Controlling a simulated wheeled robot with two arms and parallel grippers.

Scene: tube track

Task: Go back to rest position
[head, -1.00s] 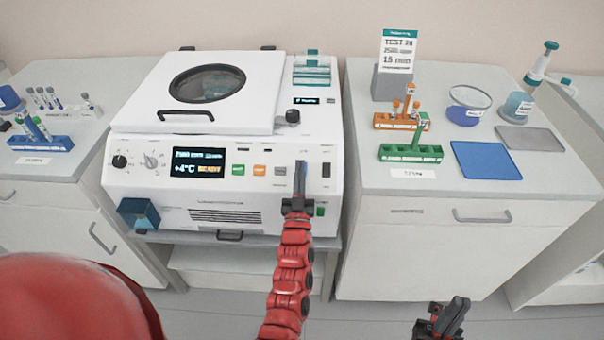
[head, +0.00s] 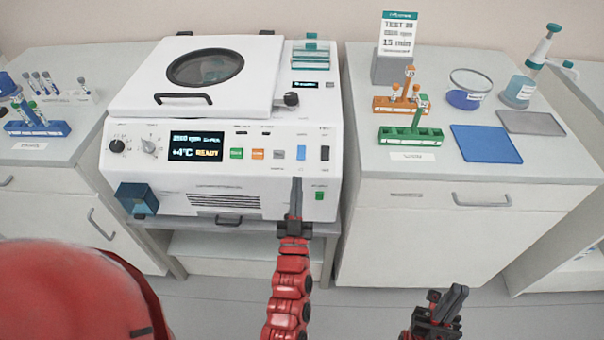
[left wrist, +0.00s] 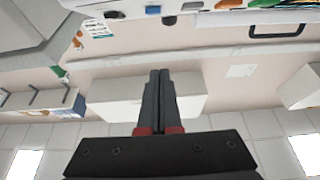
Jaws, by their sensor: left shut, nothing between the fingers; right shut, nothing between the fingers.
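My left gripper (head: 296,205) is shut and empty, in front of the lower right of the centrifuge's front panel in the head view. In the left wrist view its fingers (left wrist: 159,95) are pressed together with nothing between them. My right gripper (head: 452,300) is shut and empty, low in front of the right cabinet. The white centrifuge (head: 225,120) has its lid (head: 215,108) down, and its display (head: 196,147) reads +4°C READY. A blue button (head: 301,153) shows on its panel just above the left fingertips.
A blue tube rack (head: 37,128) stands on the left counter. The floor (head: 380,305) in front is clear.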

